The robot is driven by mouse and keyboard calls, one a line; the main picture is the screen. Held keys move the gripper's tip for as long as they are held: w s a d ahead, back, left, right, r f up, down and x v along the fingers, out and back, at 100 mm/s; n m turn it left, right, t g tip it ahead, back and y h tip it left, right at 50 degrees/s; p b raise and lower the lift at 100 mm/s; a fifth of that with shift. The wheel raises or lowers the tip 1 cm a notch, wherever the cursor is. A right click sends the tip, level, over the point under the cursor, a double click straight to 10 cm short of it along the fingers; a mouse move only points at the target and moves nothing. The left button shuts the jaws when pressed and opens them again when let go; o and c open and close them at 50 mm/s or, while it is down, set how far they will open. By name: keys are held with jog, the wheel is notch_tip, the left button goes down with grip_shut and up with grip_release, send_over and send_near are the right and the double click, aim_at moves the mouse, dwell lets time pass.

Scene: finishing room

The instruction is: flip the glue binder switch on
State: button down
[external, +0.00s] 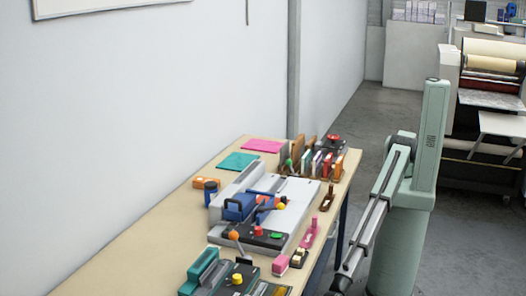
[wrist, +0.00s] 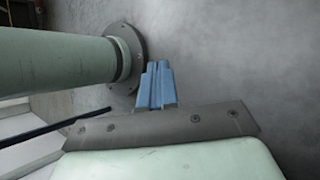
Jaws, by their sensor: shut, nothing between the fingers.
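A large pale grey machine (external: 299,192) with blue parts stands on the workbench in the external view. A dark panel (external: 262,240) at its front carries a red knob (external: 258,230) and a green piece (external: 276,236). An orange-knobbed lever (external: 234,235) stands beside the panel. A teal device (external: 202,267) with a yellow knob (external: 237,279) is nearer the camera. I cannot tell which is the glue binder, or its switch's position. My gripper (wrist: 157,72) shows blue fingers shut together, empty, over grey floor in the wrist view. I cannot make it out in the external view.
The workbench (external: 128,266) runs along the white wall, its left part bare. A rack of upright items (external: 319,162), a teal sheet (external: 238,162) and a pink sheet (external: 262,146) lie at its far end. A pink stamp-like block (external: 280,265) sits near the right edge.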

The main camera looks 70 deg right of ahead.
jog(key=w+a+r+n+y, duration=0.35)
jog(key=a+r, duration=0.75)
jog(key=r, duration=0.4)
jog(key=w+a+r+n+y, duration=0.25)
jog(key=a+r+n, duration=0.25)
jog(key=a+r, duration=0.8)
jog(key=w+d+r+n+t+y, duration=0.1)
jog(key=w+d+r+n+t, duration=0.1)
jog(key=w+r, duration=0.6)
jog(key=w+d+r+n+t+y, duration=0.1)
jog(key=w+d+r+n, duration=0.4)
jog(key=r, duration=0.9)
jog(key=w+d+r+n+t+y, duration=0.1)
jog(key=w+d+r+n+t, duration=0.2)
jog(key=w+d+r, duration=0.4)
jog(key=w+r, duration=0.3)
jog(key=w, duration=0.3)
jog(key=shift+w+r+n, duration=0.15)
jog(key=shift+r+n, duration=0.2)
jog(key=shift+r, duration=0.05)
jog(key=shift+f, duration=0.1)
send_over(279, 236)
jog(key=d, duration=0.1)
jog(key=f, duration=1.1)
jog(key=shift+w+d+f, duration=0.15)
jog(key=shift+d+f, duration=0.05)
jog(key=shift+f, duration=1)
